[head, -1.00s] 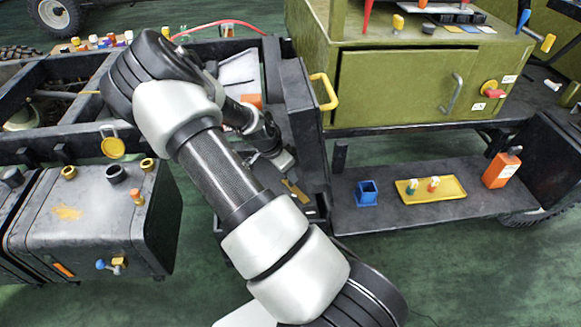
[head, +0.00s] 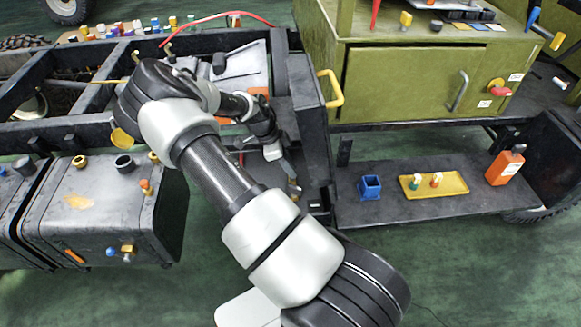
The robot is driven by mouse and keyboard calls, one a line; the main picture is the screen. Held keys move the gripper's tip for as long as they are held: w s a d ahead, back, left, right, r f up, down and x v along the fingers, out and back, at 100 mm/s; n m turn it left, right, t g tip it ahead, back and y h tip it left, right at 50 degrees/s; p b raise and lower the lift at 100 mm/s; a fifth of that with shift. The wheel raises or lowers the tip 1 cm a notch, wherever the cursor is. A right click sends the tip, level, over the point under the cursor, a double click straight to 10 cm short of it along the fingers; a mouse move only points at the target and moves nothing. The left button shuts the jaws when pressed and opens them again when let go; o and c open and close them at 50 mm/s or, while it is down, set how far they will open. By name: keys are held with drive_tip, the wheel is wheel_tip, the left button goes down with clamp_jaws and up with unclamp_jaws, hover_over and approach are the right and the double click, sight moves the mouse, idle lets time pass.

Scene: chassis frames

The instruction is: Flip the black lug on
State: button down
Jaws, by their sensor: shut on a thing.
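My gripper (head: 289,172) points down into the dark open compartment between the frame rail and the green cabinet. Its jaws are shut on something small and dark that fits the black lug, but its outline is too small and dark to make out. A small brass-coloured part (head: 294,190) shows just below the fingertips. I cannot tell whether the gripper or what it holds touches that part. My forearm and wrist hide much of the compartment's left side.
A dark upright panel with a yellow handle (head: 334,88) stands close right of my gripper. A grey tank (head: 95,215) is at left. The lower shelf holds a blue cup (head: 370,187), a yellow tray (head: 455,190) and an orange bottle (head: 504,166). A red cable (head: 215,15) arches behind.

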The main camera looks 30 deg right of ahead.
idle(0.3)
drive_tip(key=c, duration=1.7)
unclamp_jaws()
drive_tip(key=p+v, duration=0.2)
drive_tip(key=v, duration=1.5)
drive_tip(key=shift+a+r+p, duration=0.15)
drive_tip(key=shift+r+p, duration=0.1)
drive_tip(key=shift+p, duration=0.15)
